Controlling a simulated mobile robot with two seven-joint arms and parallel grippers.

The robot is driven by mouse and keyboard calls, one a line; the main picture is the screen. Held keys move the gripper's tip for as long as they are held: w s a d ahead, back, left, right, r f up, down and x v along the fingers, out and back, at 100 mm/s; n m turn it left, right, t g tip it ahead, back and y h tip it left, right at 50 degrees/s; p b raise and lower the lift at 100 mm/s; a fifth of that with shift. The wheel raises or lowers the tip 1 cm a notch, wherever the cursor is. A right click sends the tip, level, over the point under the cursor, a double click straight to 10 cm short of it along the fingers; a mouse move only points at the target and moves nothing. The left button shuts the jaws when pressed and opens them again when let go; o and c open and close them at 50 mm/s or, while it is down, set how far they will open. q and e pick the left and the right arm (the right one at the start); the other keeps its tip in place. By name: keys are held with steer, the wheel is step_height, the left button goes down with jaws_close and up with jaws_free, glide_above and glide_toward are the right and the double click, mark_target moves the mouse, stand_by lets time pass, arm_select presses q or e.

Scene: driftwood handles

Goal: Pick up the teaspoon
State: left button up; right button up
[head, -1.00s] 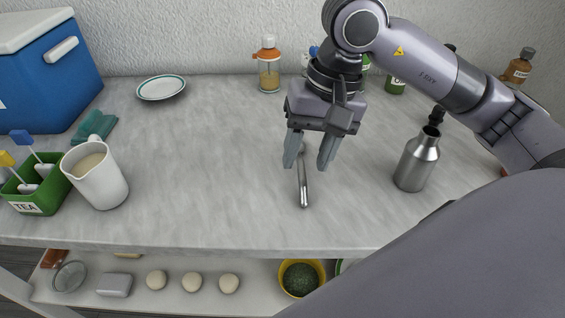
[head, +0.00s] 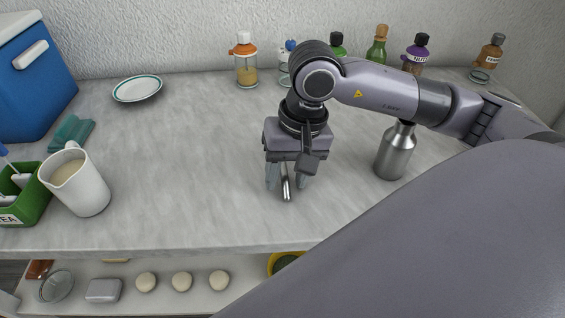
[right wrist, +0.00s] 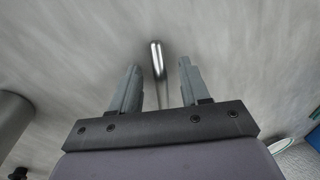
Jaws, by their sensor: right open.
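The teaspoon (head: 286,189) lies on the grey worktop, its metal handle end pointing toward the front edge. Its other end is hidden behind my right gripper. My right gripper (head: 287,184) points down over it, open, with one finger on each side of the handle. In the right wrist view the teaspoon's handle (right wrist: 157,62) shows between the two apart fingers of my right gripper (right wrist: 158,80). I cannot tell exactly how high the fingertips are above the worktop. My left gripper is not in view.
A steel bottle (head: 395,152) stands right of the gripper, below my arm. A white jug (head: 78,186), a green tea box (head: 28,203) and a plate (head: 137,88) are at the left. Several bottles line the wall. The worktop's middle left is clear.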

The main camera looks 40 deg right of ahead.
jaws_close()
steer(key=shift+r, duration=0.1)
